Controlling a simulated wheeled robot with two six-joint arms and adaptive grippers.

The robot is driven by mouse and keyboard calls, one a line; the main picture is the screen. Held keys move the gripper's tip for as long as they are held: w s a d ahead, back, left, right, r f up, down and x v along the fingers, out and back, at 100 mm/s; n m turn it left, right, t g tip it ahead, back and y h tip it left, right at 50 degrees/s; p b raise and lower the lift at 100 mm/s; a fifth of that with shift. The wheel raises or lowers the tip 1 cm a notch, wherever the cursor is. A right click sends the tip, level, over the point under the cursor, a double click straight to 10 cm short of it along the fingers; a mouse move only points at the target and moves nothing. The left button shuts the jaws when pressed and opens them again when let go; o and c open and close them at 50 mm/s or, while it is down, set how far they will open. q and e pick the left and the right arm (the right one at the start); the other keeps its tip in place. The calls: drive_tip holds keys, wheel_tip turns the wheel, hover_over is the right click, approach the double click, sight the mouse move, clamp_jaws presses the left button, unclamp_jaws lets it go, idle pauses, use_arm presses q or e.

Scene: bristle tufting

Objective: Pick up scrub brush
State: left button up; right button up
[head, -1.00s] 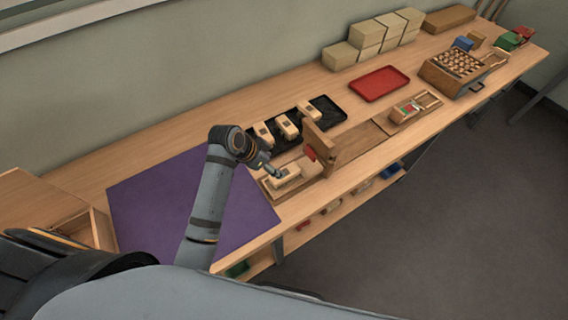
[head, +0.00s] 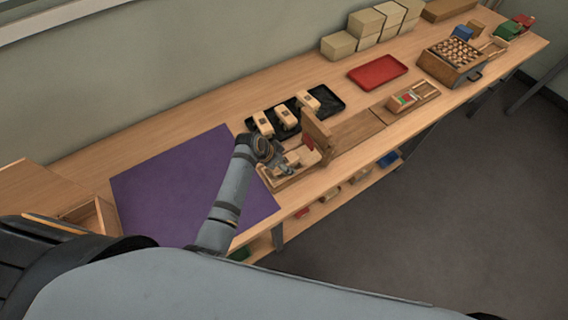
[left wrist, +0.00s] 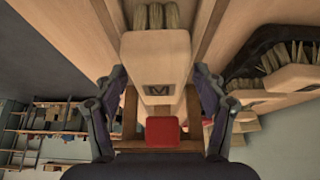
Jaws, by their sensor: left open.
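A pale wooden scrub brush (head: 306,155) sits in a wooden fixture (head: 283,181) near the front of the bench, beside an upright wooden board. In the left wrist view the brush block (left wrist: 156,62) carries a dark M-like mark, and its bristles show at the top edge. My left gripper (head: 283,162) is over the fixture, close to the brush. In the left wrist view my left gripper (left wrist: 160,74) is open, with one finger on each side of the block and gaps between. My right gripper is out of view.
A black tray (head: 332,99) behind the fixture holds several more brushes. A purple mat (head: 165,195) lies left. The upright board (head: 318,135) stands close to my gripper's right. A red tray (head: 378,72), boxes (head: 338,45) and a peg-filled case (head: 448,70) stand farther right.

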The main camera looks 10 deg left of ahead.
use_arm(q)
drive_tip(key=shift+s, duration=0.15)
drive_tip(key=shift+f, duration=0.2)
idle(0.3)
drive_tip(key=shift+c, duration=0.3)
drive_tip(key=c, duration=1.3)
